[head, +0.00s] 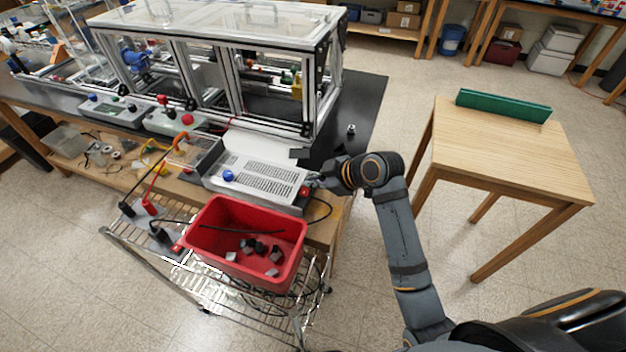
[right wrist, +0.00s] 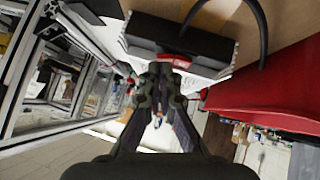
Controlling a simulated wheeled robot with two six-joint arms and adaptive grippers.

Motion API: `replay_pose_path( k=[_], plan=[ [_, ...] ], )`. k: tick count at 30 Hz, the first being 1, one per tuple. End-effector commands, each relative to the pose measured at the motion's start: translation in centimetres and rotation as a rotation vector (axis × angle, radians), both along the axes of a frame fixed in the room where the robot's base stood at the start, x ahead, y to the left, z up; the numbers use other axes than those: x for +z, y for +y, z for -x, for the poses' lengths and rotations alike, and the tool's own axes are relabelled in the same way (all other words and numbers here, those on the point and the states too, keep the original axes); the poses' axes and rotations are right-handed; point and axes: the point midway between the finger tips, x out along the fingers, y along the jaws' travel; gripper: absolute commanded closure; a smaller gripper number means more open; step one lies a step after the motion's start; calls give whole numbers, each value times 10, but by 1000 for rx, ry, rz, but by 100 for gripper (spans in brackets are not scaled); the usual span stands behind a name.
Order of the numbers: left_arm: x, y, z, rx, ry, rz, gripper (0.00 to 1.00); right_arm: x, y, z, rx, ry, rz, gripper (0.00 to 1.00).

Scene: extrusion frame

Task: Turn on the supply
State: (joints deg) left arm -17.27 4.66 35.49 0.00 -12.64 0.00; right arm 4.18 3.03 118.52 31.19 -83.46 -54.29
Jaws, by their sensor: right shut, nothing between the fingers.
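The supply is a light grey box with a slotted top (head: 262,180) and a blue knob, on the bench behind the red bin. A small red switch (head: 304,191) shows on its right end. In the right wrist view the supply's dark end (right wrist: 180,38) fills the top middle, and the red switch (right wrist: 175,60) lies just beyond my fingertips. My right gripper (head: 316,181) is shut and empty at this end; it also shows in the right wrist view (right wrist: 161,76). I cannot tell whether it touches the switch. My left gripper is not in view.
The red bin (head: 213,250) with several small dark and grey parts stands in front of the supply. A black cable (head: 326,205) loops by the supply's right end. The extrusion frame (head: 318,90) stands behind. A wooden table (head: 520,160) is at the right, with open floor between.

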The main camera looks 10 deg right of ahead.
Motion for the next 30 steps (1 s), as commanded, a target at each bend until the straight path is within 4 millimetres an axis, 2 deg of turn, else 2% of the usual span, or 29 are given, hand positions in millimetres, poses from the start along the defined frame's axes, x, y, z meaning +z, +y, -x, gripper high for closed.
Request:
replay_pose_path(
  k=[5,8,16,30],
  plan=[
    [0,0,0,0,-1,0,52,0,0,0,0,1,-1,100],
    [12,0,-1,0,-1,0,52,0,-2,-2,0,40,-22,100],
    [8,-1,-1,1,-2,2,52,-4,-1,-2,1,46,-30,100],
    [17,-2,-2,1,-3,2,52,-1,8,11,2,45,-31,100]
  ],
)
